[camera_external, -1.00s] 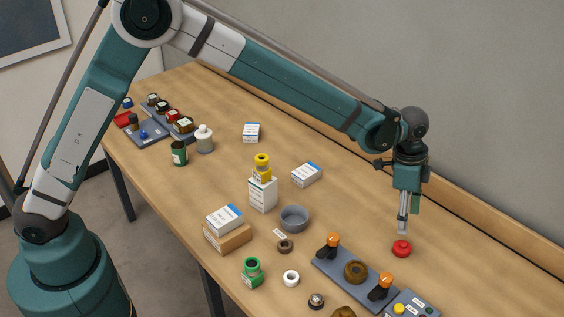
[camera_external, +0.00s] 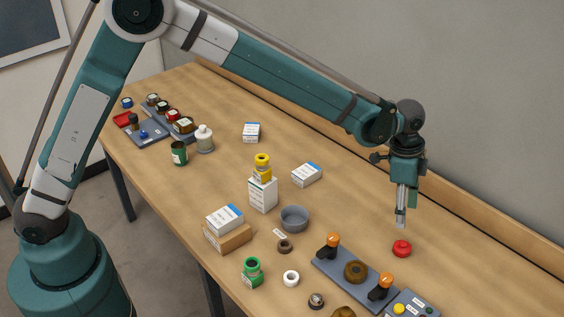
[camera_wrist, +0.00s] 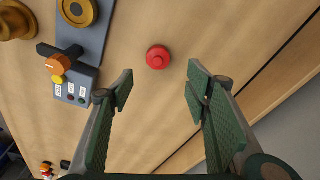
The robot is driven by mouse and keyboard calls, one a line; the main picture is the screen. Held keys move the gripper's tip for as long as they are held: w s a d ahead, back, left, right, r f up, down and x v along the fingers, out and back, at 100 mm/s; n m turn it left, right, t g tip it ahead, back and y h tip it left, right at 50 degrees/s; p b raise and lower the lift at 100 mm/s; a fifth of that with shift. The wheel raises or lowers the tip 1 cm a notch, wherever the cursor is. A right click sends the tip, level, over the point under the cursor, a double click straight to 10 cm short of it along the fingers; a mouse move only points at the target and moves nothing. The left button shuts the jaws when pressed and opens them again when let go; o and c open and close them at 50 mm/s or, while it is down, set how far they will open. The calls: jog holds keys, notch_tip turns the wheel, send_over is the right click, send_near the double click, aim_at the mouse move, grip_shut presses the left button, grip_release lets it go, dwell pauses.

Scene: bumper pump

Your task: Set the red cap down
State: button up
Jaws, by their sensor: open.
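The red cap (camera_external: 402,248) rests on the wooden table near the back edge, right of the grey fixture. It also shows in the wrist view (camera_wrist: 158,57), lying on the bare wood beyond my fingertips. My gripper (camera_external: 400,222) is above the cap in the outside view, with a gap between them. In the wrist view my gripper (camera_wrist: 161,88) has its two green-padded fingers wide apart with nothing between them.
A grey fixture (camera_external: 333,266) with orange-knobbed clamps stands left of the cap, beside a button box (camera_external: 411,306). A grey bowl (camera_external: 294,219), white boxes (camera_external: 306,175) and a yellow-capped bottle (camera_external: 262,166) are farther left. The wood around the cap is clear.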

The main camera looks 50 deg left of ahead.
jog(key=s+a+r+n+t, duration=0.1)
jog(key=s+a+r+n, duration=0.1)
jog(key=s+a+r, duration=0.6)
jog(key=s+a+r+n+t, duration=0.15)
jog(key=a+r, duration=0.45)
jog(key=a, duration=0.6)
jog(key=s+a+r+n+t, duration=0.1)
jog(key=s+a+r+n, duration=0.25)
jog(key=a+r, duration=0.45)
jog(key=s+a+f+n+t, duration=0.1)
jog(key=s+a+f+n, duration=0.1)
jog(key=s+a, duration=0.9)
jog(key=s+a+f+n+t+y, duration=0.1)
jog(key=s+a+n, duration=0.3)
jog(key=s+a, duration=0.7)
jog(key=shift+s+a+f+t+y, duration=0.4)
jog(key=shift+s+f, duration=0.35)
jog(key=shift+s, duration=1.45)
